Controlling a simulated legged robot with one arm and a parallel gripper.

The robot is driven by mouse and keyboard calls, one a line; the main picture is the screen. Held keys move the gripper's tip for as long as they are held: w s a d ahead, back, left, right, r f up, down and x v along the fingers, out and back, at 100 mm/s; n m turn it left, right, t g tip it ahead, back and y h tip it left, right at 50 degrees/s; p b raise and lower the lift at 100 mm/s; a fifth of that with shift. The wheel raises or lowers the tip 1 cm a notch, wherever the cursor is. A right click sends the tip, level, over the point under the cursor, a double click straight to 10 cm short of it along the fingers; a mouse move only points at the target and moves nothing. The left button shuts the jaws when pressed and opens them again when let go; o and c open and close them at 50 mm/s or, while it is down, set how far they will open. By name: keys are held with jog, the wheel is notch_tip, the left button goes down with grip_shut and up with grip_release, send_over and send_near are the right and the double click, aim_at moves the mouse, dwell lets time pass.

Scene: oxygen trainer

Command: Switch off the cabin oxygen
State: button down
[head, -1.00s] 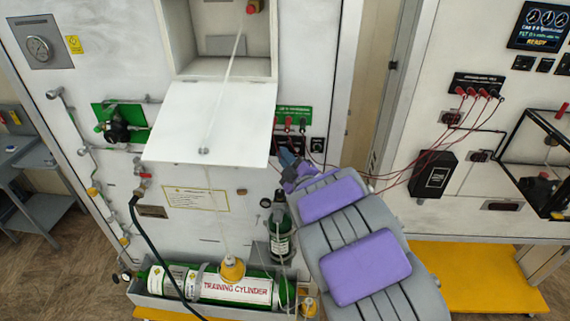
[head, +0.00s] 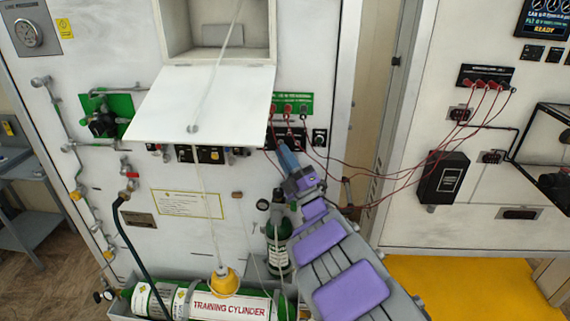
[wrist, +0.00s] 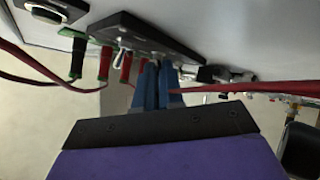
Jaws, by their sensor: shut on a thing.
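A dark switch panel (head: 303,132) sits on the white wall right of the hanging flap. It also shows in the wrist view (wrist: 180,42), with small metal toggles (wrist: 122,56) and red and green-black plugs beside it. My gripper (head: 283,146), with blue fingers, reaches up to this panel. In the wrist view its fingers (wrist: 156,72) are together at the panel's lower edge, shut on what looks like a toggle switch. The fingers hide the held part, and its position cannot be told. No label reading cabin oxygen is legible.
A white flap (head: 200,105) hangs open left of my gripper, with a cord across it. Red cables (head: 400,170) run from the panel to the right-hand cabinet.

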jog(key=shift+f+n, duration=0.2)
jog(key=shift+n, duration=0.1)
jog(key=c, duration=1.5)
grip_release()
jog(key=shift+w+a, duration=0.1)
jog(key=shift+c, duration=0.2)
